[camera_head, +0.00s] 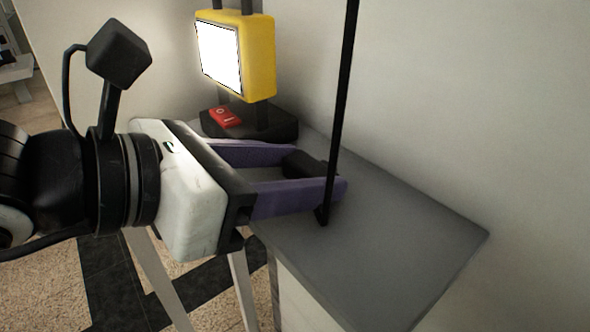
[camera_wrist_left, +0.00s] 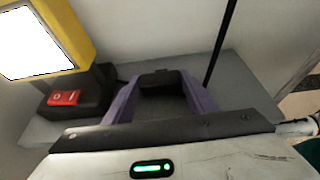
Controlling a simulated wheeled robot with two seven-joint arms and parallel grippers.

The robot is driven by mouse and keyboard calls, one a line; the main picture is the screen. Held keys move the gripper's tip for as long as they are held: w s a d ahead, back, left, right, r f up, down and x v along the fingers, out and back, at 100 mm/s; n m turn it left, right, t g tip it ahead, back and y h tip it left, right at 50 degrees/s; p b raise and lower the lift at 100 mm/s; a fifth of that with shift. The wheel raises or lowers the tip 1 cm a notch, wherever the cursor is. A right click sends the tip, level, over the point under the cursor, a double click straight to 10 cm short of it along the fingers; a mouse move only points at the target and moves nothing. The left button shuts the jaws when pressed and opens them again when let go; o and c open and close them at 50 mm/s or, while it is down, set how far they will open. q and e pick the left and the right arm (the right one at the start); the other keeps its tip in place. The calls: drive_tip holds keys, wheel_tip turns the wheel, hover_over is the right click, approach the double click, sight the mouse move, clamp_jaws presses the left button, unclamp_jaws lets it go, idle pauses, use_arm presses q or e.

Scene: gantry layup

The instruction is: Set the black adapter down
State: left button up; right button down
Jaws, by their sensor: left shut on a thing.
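My left gripper (camera_head: 320,172) reaches in from the left over the grey tabletop (camera_head: 390,250). Its two purple fingers are shut on the black adapter (camera_head: 303,164), a small dark block between the fingertips. In the left wrist view the adapter (camera_wrist_left: 160,79) sits between the ends of the purple fingers. I cannot tell whether the adapter touches the tabletop. My right gripper is not in view.
A yellow lamp (camera_head: 259,55) with a lit white panel stands behind the gripper on a black base with a red switch (camera_head: 224,117). A thin black rod (camera_head: 343,90) rises close by the fingertips. The tabletop's right part is clear, with a wall behind.

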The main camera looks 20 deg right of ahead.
use_arm(q)
drive_tip(key=shift+f, duration=0.1)
drive_tip(key=shift+f+b, duration=0.15)
drive_tip(key=shift+b, duration=0.2)
drive_tip(key=o, duration=1.2)
drive_tip(key=shift+o, duration=0.2)
